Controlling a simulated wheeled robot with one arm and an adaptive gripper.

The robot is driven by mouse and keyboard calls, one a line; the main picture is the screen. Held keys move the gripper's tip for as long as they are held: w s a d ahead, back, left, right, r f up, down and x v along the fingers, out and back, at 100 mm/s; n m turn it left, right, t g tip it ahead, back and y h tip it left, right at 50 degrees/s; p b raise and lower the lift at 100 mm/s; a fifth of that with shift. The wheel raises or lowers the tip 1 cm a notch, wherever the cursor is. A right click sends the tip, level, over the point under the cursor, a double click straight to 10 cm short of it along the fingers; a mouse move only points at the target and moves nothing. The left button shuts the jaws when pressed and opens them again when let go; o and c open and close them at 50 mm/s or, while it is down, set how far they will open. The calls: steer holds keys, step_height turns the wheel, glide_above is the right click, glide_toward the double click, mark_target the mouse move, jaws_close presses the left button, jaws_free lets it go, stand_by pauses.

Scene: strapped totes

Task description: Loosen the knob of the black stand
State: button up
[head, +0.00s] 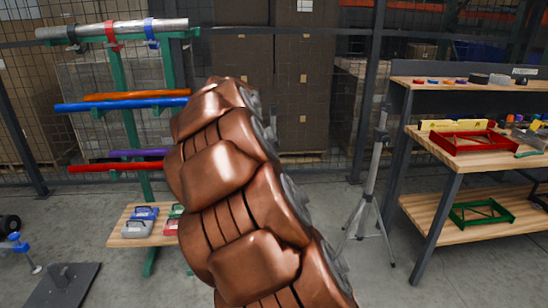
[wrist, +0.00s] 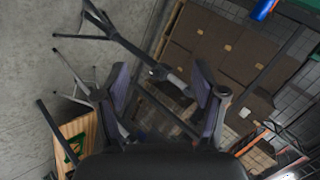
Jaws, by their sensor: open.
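In the wrist view, a black stand (wrist: 130,45) with splayed legs at the upper left runs slantwise down to the right. A collar with a small dark knob (wrist: 157,72) shows on its pole, between my fingertips in the picture. My gripper (wrist: 161,76) is open, one finger on each side of the pole, with clear gaps. I cannot tell how far the knob is in depth. In the head view my copper-coloured arm fills the middle and hides the gripper and the black stand.
A grey tripod (head: 376,165) stands right of my arm, beside a wooden workbench (head: 470,168) with trays and tools. A green rack (head: 120,95) with coloured tubes is at the left. A low wooden bench (head: 128,238) holds small cases. A dark base plate (head: 62,287) lies at lower left.

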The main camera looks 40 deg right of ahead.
steer(key=w+d+f+m+t+h+b, duration=0.2)
steer(key=w+d+f+m+b, duration=0.3)
steer(key=w+d, duration=0.4)
steer(key=m+t+h+b, duration=0.45)
steer(key=m+b, duration=0.75)
steer(key=m, duration=0.7)
glide_toward(274, 145)
steer(key=x, duration=0.3)
steer(key=shift+w+d+g, duration=0.25)
steer(key=shift+w+g, duration=0.2)
steer(key=shift+p+x, duration=0.35)
steer(key=shift+x, duration=0.75)
steer(key=shift+w+d, duration=0.3)
steer(key=shift+w, duration=0.1)
steer(key=shift+p+x, duration=0.45)
steer(key=shift+x, duration=0.35)
steer(key=shift+p+x, duration=0.45)
steer(key=shift+x, duration=0.3)
steer(key=shift+w+d, duration=0.2)
steer(key=shift+w, duration=0.1)
steer(key=shift+d+f, duration=0.1)
steer(key=shift+f, duration=0.05)
